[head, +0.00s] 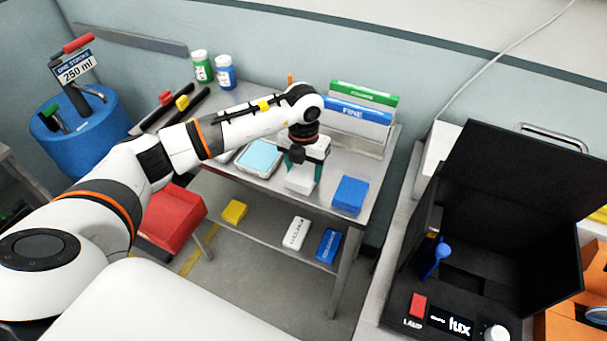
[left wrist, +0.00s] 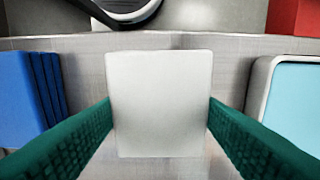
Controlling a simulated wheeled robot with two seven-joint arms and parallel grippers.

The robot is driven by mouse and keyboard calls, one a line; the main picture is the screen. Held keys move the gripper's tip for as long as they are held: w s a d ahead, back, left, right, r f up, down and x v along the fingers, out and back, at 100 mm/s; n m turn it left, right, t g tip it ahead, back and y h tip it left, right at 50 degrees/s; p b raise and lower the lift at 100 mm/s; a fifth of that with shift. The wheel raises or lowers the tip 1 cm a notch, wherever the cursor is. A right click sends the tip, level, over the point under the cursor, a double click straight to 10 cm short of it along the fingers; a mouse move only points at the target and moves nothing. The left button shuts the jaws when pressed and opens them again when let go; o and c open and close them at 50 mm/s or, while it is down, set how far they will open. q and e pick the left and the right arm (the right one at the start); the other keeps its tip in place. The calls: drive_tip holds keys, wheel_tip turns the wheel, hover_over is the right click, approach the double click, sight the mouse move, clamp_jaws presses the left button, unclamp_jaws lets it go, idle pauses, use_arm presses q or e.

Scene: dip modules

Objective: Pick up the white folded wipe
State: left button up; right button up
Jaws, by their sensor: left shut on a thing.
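The white folded wipe (head: 301,179) is a small pale block at the front part of the metal table, below my left gripper (head: 303,172). In the left wrist view the wipe (left wrist: 160,104) fills the space between the two green ribbed fingers of the left gripper (left wrist: 160,118). The fingers touch its left and right sides, and the gripper is shut on it. I cannot tell whether the wipe rests on the table or is just above it. My right gripper is not in view.
A blue folded stack (head: 350,194) lies right of the wipe. A tray with a light blue surface (head: 260,158) lies left. Green and blue boxes (head: 358,113) stand behind. White and blue packs (head: 297,233) lie on the lower shelf. A black open case (head: 520,215) stands far right.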

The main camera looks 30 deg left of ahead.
sight(304, 171)
use_arm(q)
wheel_tip(304, 171, up, 10)
drive_tip(key=b, duration=0.2)
drive_tip(key=shift+b, duration=0.4)
drive_tip(key=o, duration=0.3)
drive_tip(key=shift+c, duration=1.1)
